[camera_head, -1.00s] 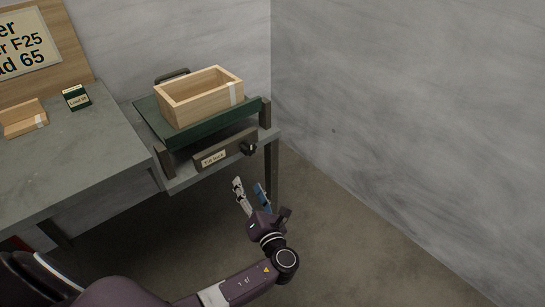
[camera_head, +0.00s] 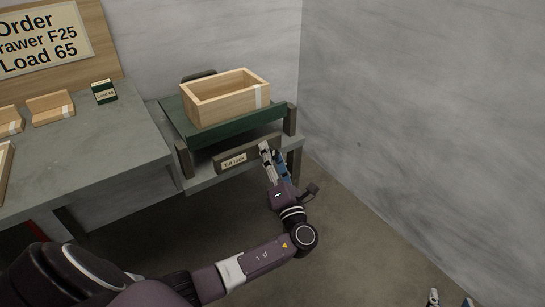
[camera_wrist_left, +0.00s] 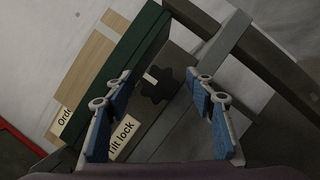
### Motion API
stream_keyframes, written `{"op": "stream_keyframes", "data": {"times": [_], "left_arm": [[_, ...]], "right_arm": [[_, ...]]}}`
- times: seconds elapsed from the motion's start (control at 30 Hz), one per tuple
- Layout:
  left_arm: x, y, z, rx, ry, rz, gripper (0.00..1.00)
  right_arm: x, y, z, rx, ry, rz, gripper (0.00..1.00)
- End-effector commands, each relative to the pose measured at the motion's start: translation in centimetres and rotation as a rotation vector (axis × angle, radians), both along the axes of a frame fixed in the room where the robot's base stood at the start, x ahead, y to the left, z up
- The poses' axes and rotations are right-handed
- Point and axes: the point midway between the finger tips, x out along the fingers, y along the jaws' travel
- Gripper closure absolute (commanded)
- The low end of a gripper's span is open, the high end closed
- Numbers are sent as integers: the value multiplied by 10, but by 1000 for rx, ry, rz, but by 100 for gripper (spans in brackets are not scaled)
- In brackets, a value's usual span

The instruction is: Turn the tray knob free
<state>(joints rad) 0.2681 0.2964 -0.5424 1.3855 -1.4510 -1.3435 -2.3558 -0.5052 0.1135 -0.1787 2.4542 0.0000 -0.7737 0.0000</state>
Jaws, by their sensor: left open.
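The dark tray knob (camera_wrist_left: 157,85) shows in the left wrist view, between the blue-padded fingers of my open left gripper (camera_wrist_left: 162,87). I cannot tell whether the fingers touch it. In the head view my left gripper (camera_head: 274,150) is at the right end of the "Tilt lock" bar (camera_head: 232,162) and hides the knob. The green tray (camera_head: 190,132) sits tilted above the bar with a wooden crate (camera_head: 228,100) on it. The fingertips of my right gripper (camera_head: 451,300) show apart at the bottom right edge, with nothing seen between them.
A grey workbench (camera_head: 110,150) adjoins the tray stand on the left, with a green "Load 65" box (camera_head: 104,92) and wooden parts (camera_head: 50,108) on it. An order sign (camera_head: 45,42) stands behind. A wall (camera_head: 420,110) rises on the right; open floor lies between.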

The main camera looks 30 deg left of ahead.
Motion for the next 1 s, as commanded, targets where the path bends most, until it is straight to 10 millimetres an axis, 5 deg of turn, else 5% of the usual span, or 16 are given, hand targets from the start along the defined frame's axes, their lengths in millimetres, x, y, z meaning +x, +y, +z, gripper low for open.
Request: {"op": "stream_keyframes", "data": {"times": [0.27,0.63,0.87,1.0], "left_arm": [[1,1,0,0,0,0,50],[1,1,0,0,0,0,90],[1,1,-1,-8,-15,0,92],[1,1,-1,-23,-55,1,92]], "right_arm": [[1,1,1,2,-7,1,60],[1,1,1,2,-6,1,60],[2,1,2,4,-18,1,60],[12,6,23,27,-114,7,60]]}}
